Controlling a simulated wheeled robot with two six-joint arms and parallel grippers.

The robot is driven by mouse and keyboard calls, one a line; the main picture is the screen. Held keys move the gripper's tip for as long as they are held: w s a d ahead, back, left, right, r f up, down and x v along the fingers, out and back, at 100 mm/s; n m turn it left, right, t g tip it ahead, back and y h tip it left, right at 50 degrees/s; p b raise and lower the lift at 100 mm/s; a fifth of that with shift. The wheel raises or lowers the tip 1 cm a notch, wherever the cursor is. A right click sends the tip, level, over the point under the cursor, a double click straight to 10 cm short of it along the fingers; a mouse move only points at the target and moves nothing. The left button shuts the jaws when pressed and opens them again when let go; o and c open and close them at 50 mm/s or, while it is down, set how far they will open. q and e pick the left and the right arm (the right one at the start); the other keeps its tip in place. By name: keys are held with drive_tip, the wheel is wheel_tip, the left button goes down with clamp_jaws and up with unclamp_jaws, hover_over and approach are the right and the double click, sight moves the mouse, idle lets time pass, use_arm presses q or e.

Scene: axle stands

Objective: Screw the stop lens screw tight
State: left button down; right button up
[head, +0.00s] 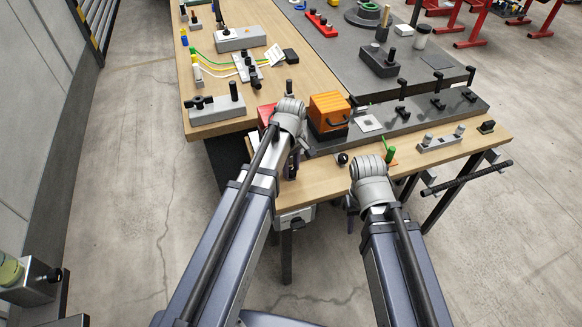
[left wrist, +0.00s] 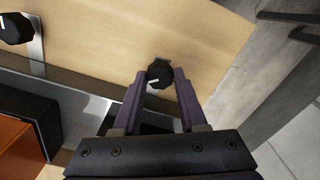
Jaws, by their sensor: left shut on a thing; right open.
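A black knob with a white pointer line (left wrist: 160,74), apparently the stop lens screw, stands near the edge of the wooden bench in the left wrist view. My left gripper (left wrist: 160,80) is shut on it, with one purple finger on each side. The white line points left in that view. In the head view my left gripper (head: 292,165) is at the bench's front edge, and my arm hides the knob there. My right gripper (head: 352,204) is open, mostly hidden behind its own wrist, in front of the bench edge.
A second black knob (left wrist: 15,28) stands on a metal plate at the left of the wrist view. An orange box (head: 328,112) sits behind my left gripper. A green upright part (head: 390,152) stands beyond my right wrist. The floor in front is clear.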

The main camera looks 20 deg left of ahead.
use_arm(q)
drive_tip(key=m, duration=1.2)
drive_tip(key=shift+m, duration=2)
drive_tip(key=shift+c, duration=2.2)
unclamp_jaws()
drive_tip(key=shift+r, duration=0.1)
